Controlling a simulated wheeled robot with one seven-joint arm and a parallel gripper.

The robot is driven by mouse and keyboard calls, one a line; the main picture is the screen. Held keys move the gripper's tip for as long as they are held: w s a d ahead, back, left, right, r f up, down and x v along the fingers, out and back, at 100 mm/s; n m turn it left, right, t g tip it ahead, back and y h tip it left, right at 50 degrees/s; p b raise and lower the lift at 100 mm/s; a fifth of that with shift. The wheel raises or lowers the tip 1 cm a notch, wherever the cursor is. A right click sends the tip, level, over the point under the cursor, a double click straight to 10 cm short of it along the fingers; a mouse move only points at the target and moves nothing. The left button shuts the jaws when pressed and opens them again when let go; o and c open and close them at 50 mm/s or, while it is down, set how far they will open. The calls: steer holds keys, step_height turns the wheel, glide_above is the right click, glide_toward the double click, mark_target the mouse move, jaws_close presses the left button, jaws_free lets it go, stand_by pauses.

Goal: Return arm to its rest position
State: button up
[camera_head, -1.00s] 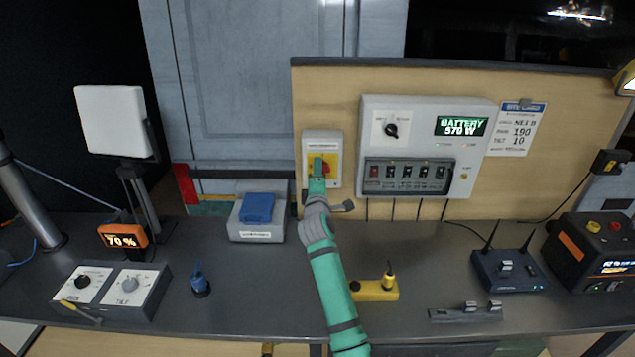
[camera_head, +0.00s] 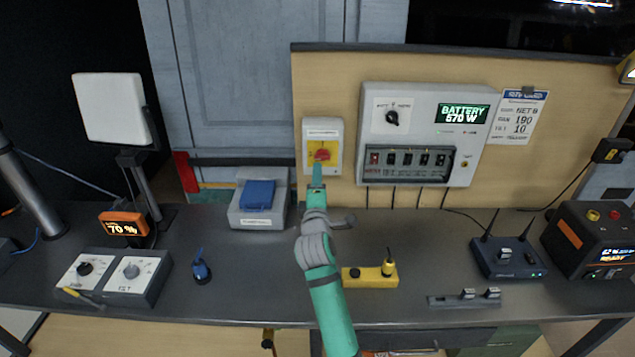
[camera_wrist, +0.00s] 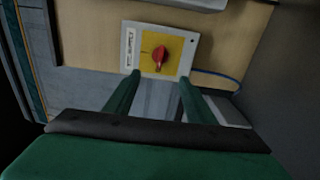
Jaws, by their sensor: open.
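My green arm reaches up over the desk in the head view. My gripper (camera_head: 317,172) is just below and in front of a white box with a yellow plate and a red rotary knob (camera_head: 322,155) on the wooden panel. In the wrist view my gripper (camera_wrist: 158,83) is open, its two green fingers apart with nothing between them. The red knob (camera_wrist: 160,54) shows beyond the fingertips, apart from them.
A grey case with a blue lid (camera_head: 257,195) stands left of my arm. A yellow block (camera_head: 370,277) sits close on the right. A router (camera_head: 508,258) stands farther right.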

steer(key=shift+a+f, duration=0.1)
steer(key=s+a+f+m, duration=0.2)
steer(key=s+f+m, duration=0.2)
steer(key=s+f, duration=0.45)
steer(key=s+a+f+m+y, duration=0.1)
steer(key=s+a+f+m, duration=0.15)
steer(key=s+f, duration=0.6)
steer(key=s+a+f+m, duration=0.2)
steer(key=s+f+m, duration=0.35)
steer(key=s, duration=0.55)
steer(key=s+d+f+m+g+h, duration=0.1)
steer(key=s+f+m, duration=0.1)
steer(key=s, duration=0.7)
steer(key=s+d+f+m+g, duration=0.1)
steer(key=s+d+f, duration=0.1)
steer(key=s, duration=0.7)
steer(key=s+d+r+m, duration=0.1)
steer(key=s+d+r, duration=0.1)
steer(key=s, duration=0.6)
steer(key=s+d+r+m, duration=0.2)
steer(key=s, duration=0.6)
steer(key=shift+s+d+r+g, duration=0.15)
steer(key=shift+d+r+g, duration=0.15)
steer(key=shift+d+r, duration=0.1)
